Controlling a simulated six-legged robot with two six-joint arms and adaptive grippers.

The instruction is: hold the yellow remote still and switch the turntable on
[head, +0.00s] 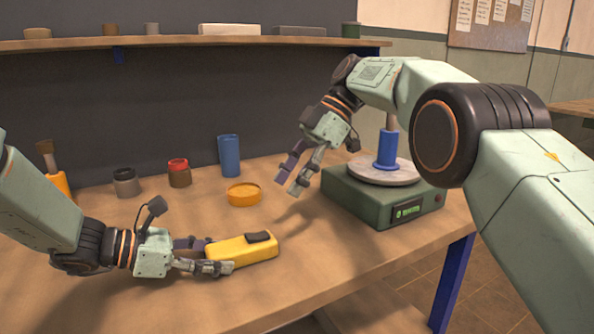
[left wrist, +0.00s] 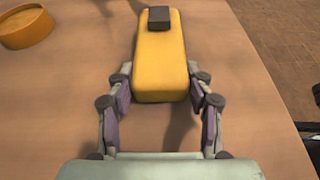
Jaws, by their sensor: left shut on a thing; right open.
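The yellow remote (head: 245,249) lies on the table with a dark raised button (head: 258,237) near its far end. My left gripper (head: 212,257) is shut on its near end, one finger on each side, as the left wrist view also shows the remote (left wrist: 160,62) between the fingers (left wrist: 160,95). My right gripper (head: 290,182) is open and empty above the table, left of the turntable. The turntable has a green base (head: 372,203) with a small lit green display and a round grey plate (head: 383,172). A blue cylinder (head: 387,148) stands on the plate.
A round orange dish (head: 243,195) lies behind the remote. A blue cup (head: 229,156), a red-topped jar (head: 179,173), a grey jar (head: 126,182) and a brush in an orange holder (head: 57,180) stand along the back. A shelf (head: 180,42) runs above. The front table area is clear.

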